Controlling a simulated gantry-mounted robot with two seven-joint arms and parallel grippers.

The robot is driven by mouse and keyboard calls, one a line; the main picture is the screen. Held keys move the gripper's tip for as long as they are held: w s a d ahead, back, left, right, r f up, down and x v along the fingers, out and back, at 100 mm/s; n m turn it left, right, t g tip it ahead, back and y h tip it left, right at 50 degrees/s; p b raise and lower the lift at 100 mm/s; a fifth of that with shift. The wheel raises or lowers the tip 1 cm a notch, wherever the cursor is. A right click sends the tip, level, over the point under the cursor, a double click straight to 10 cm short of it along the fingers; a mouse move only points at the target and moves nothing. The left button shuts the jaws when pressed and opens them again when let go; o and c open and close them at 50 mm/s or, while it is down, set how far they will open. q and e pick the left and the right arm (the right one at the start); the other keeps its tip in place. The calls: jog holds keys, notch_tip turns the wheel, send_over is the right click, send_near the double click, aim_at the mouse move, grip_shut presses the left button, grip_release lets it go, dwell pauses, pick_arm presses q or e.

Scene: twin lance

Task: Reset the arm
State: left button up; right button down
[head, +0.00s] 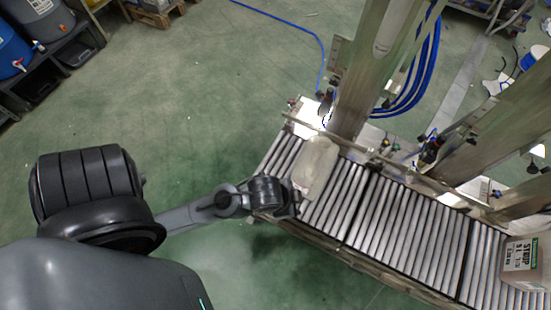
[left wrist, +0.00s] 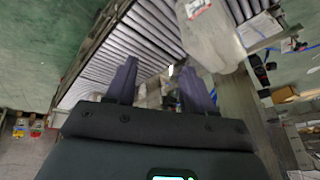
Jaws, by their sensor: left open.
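My left arm reaches in from the left in the head view, and its gripper (head: 290,203) is at the near left edge of the roller conveyor (head: 400,222). In the left wrist view the two dark fingers stand apart with nothing held between them (left wrist: 157,70). A translucent whitish canister (head: 316,166) is on the conveyor's left end, close beside the gripper. In the left wrist view the canister (left wrist: 212,40) is beyond and to the right of the fingers. Whether a finger touches it cannot be told. My right gripper is not in view.
Metal posts (head: 362,70) stand along the conveyor's far side, with blue hoses (head: 425,70) near them. A labelled carton (head: 526,262) is at the far right. Shelving with blue containers (head: 12,50) stands at upper left. The green floor (head: 200,90) between is largely clear.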

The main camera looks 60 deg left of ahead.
pick_arm(q)
jog(key=s+n, duration=0.1)
jog(key=s+a+n, duration=0.1)
jog(key=s, duration=0.1)
jog(key=s+a+n+g, duration=0.1)
jog(key=shift+s+a+r, duration=0.1)
jog(key=shift+s+r, duration=0.05)
jog(key=shift+s, duration=0.05)
notch_tip(320, 180, up, 42)
jog(key=p, duration=4.1)
jog(key=shift+p, duration=0.4)
jog(key=shift+f, duration=0.2)
